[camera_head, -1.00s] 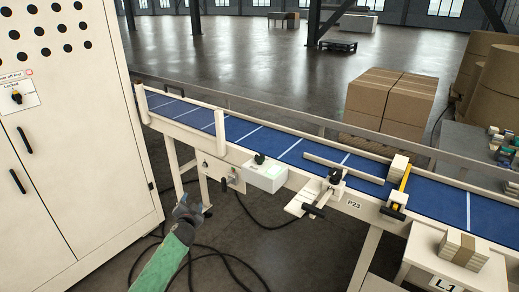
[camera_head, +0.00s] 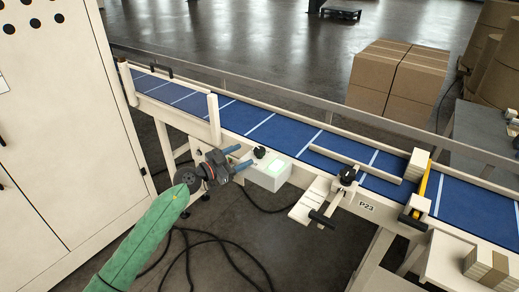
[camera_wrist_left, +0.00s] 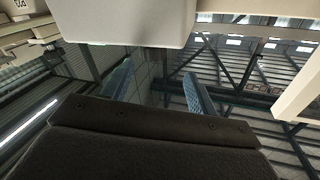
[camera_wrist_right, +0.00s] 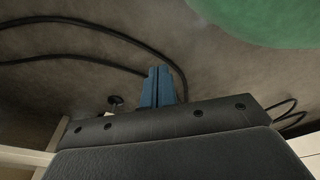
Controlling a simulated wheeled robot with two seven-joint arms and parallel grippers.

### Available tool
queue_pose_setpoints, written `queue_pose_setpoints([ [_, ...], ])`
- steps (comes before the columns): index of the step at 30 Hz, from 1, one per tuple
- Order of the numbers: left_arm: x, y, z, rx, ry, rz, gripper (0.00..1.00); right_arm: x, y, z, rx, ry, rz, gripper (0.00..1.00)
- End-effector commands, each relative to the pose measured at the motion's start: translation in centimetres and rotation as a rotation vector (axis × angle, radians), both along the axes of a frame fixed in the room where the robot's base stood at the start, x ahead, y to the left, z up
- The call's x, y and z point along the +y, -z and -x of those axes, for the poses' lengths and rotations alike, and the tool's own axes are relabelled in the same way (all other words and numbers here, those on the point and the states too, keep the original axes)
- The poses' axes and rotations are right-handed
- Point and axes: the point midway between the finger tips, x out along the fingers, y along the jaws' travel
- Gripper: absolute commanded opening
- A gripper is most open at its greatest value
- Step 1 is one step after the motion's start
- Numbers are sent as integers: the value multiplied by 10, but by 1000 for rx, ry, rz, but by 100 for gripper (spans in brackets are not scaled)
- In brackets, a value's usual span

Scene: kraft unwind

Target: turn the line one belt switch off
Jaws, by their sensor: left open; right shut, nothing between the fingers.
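A white control box (camera_head: 265,178) with a black rotary knob (camera_head: 259,152) on top and a pale green lit panel (camera_head: 279,167) is mounted on the near side of the conveyor. Any lettering on it is too small to read. My left gripper (camera_head: 238,159) is open and empty, just left of the box, its blue fingers pointing towards it. In the left wrist view a pale box-like body (camera_wrist_left: 125,22) fills the top, beyond the open fingers; the knob is not visible there. My right gripper (camera_wrist_right: 157,87) is shut and empty, seen only in the right wrist view.
The blue conveyor belt (camera_head: 263,132) runs behind the box. A clamp with a black handle (camera_head: 322,218) juts out to its right. A tall white cabinet (camera_head: 60,130) stands left. Black cables (camera_head: 215,235) lie on the floor.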

Motion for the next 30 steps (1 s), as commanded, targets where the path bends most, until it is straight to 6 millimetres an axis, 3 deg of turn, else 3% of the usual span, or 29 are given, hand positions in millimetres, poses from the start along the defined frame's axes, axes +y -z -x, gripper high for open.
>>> queue_pose_setpoints([
  [9,-5,5,5,233,42,126,59,0,-1,-2,-12,-1,-2,0],
  [14,-13,4,0,243,42,135,59,-1,0,4,-6,-1,-1,0],
  [24,-53,3,-27,242,41,136,59,-7,7,31,12,-1,2,0],
  [30,-66,4,-36,240,41,134,59,-9,11,41,21,-1,4,0],
])
